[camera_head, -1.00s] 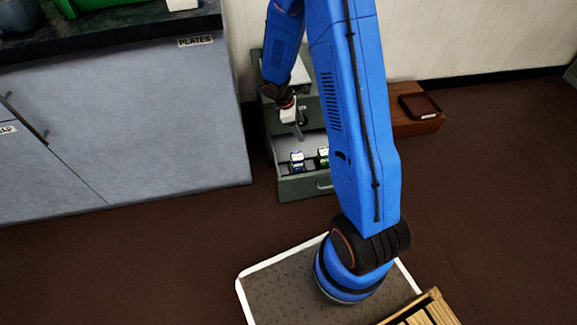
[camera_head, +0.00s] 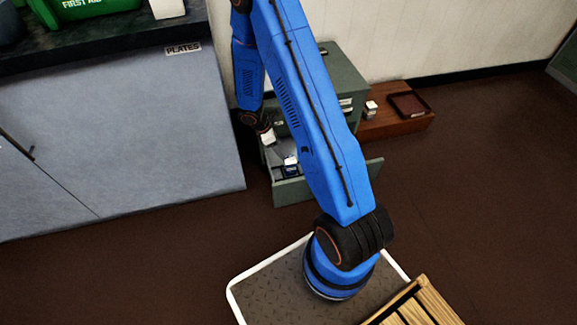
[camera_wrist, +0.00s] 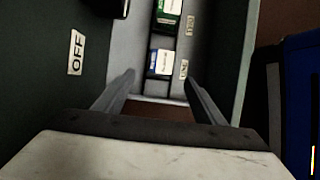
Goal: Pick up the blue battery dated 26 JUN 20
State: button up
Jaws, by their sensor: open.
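A blue and white battery (camera_wrist: 160,63) lies in the open drawer (camera_wrist: 150,92) in the wrist view, with its printed date too small to read. It also shows in the head view (camera_head: 290,161). A green battery (camera_wrist: 167,18) lies farther up in the same drawer, and my arm hides that part in the head view. My gripper (camera_wrist: 160,86) is open and empty, its two fingers apart on either side below the blue battery in the picture. In the head view my gripper (camera_head: 268,138) is above the drawer's left side; its fingertips are unclear there.
The drawer belongs to a grey-green cabinet (camera_head: 342,75) against the wall. A grey counter (camera_head: 120,140) stands at left.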

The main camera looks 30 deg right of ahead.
aim_at(288, 159)
jog(key=x, duration=1)
jog(key=shift+s+d+f, duration=0.1)
jog(key=shift+d+f, duration=0.05)
jog(key=shift+f, duration=0.05)
jog(key=x, duration=0.4)
jog(key=shift+s+d, duration=0.2)
jog(key=shift+d, duration=0.05)
jog(key=shift+d+f, duration=0.2)
jog(key=shift+f, duration=0.3)
jog(key=c, duration=1.5)
